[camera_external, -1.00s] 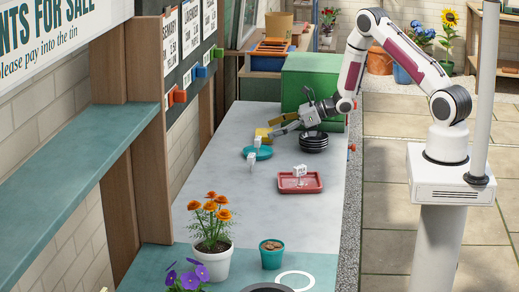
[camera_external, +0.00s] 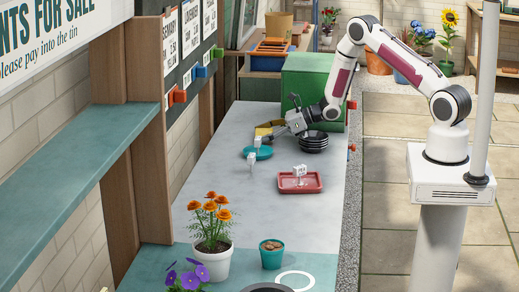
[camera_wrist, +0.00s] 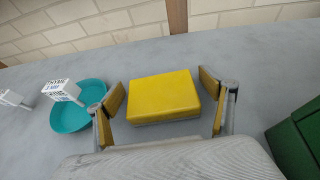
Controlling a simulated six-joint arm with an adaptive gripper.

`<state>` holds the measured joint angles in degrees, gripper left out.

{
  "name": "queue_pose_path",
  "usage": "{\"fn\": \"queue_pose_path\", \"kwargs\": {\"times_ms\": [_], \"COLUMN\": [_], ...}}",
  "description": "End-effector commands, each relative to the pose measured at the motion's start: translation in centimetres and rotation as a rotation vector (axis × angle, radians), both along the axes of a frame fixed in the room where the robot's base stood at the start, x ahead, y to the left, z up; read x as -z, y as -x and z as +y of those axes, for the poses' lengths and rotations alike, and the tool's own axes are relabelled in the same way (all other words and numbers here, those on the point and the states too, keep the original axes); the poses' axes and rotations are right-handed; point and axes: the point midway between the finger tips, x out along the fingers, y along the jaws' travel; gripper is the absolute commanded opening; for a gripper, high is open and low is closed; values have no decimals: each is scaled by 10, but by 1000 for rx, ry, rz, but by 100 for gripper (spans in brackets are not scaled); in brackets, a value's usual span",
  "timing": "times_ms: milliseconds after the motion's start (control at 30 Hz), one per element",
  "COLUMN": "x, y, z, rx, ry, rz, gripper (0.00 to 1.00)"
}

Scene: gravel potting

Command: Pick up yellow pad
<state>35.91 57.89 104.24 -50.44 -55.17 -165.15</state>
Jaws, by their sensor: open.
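The yellow pad (camera_wrist: 164,94) lies flat on the grey bench top, with a darker underside edge. In the external view the yellow pad (camera_external: 264,131) is partly hidden behind my gripper (camera_external: 290,117). In the wrist view my gripper (camera_wrist: 164,103) is open, with one finger to the left and one to the right of the pad. The pad is between the fingertips and not gripped. There is a gap on the left side; the right fingertip is close to the pad's edge, and I cannot tell if it touches.
A teal saucer (camera_wrist: 66,118) with a white label tag (camera_wrist: 62,90) is left of the left finger. A green box (camera_external: 309,85) stands close on the right. Stacked black saucers (camera_external: 314,143) are beside my gripper. A red tray (camera_external: 312,187) lies nearer the camera.

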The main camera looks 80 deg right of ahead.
Motion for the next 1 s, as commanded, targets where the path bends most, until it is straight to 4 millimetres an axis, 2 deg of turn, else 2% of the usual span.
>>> {"fn": "queue_pose_path", "kwargs": {"times_ms": [400,433,500,600,1000], "x": [0,0,0,0,-2], "y": [0,0,0,0,0], "z": [0,0,0,0,0], "rx": [0,0,0,0,0], "ry": [0,0,0,0,1], "rz": [0,0,0,0,-1], "gripper": [82,79,61,40,40]}}
